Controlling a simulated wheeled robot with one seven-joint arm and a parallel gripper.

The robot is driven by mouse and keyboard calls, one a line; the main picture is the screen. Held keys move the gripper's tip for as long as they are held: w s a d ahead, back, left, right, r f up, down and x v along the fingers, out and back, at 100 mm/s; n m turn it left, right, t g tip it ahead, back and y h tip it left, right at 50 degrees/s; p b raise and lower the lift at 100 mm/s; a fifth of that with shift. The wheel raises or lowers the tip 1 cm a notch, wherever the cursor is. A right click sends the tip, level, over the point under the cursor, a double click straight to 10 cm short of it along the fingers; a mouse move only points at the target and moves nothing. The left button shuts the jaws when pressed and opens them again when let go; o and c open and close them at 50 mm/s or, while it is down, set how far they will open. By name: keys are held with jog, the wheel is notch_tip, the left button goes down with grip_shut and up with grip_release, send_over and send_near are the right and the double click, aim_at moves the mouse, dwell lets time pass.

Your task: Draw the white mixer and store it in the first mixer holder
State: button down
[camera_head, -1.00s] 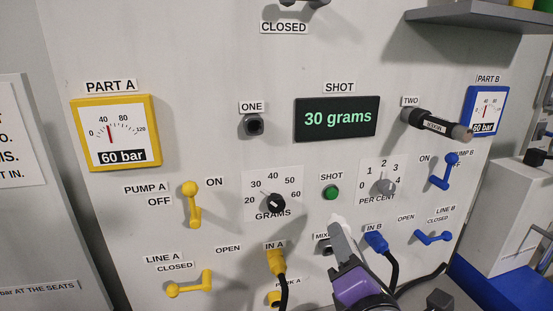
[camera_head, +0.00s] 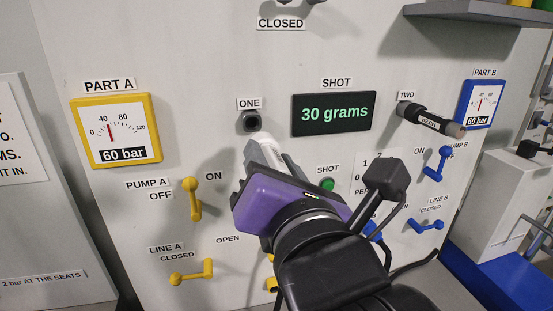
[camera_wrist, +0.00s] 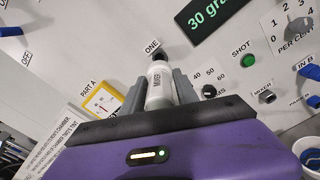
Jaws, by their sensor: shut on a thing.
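The white mixer (camera_wrist: 159,88) is held between the grey fingers of my gripper (camera_wrist: 158,92) in the wrist view. Its word label faces the camera and its far end points at the dark holder ONE (camera_wrist: 157,52). In the head view the gripper (camera_head: 262,150) and the pale mixer end lie just below holder ONE (camera_head: 251,121). I cannot tell whether the mixer tip touches the holder. Holder TWO, at the right, has a dark mixer (camera_head: 432,118) sticking out of it.
The shot display (camera_head: 334,113) reads 30 grams. The yellow PART A gauge (camera_head: 117,130) and blue PART B gauge (camera_head: 482,104) read 60 bar. Yellow levers (camera_head: 192,198) and blue levers (camera_head: 437,164) stick out from the panel. My arm hides the panel's lower middle.

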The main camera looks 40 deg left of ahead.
aim_at(258, 136)
jog(key=shift+d, duration=0.15)
jog(key=shift+x, duration=2.9)
jog(key=shift+b+x, duration=0.3)
jog(key=shift+x, duration=1.5)
jog(key=c, duration=1.1)
grip_release()
jog(key=shift+o, duration=0.2)
jog(key=shift+b+v, duration=1.15)
jog(key=shift+v, duration=2.75)
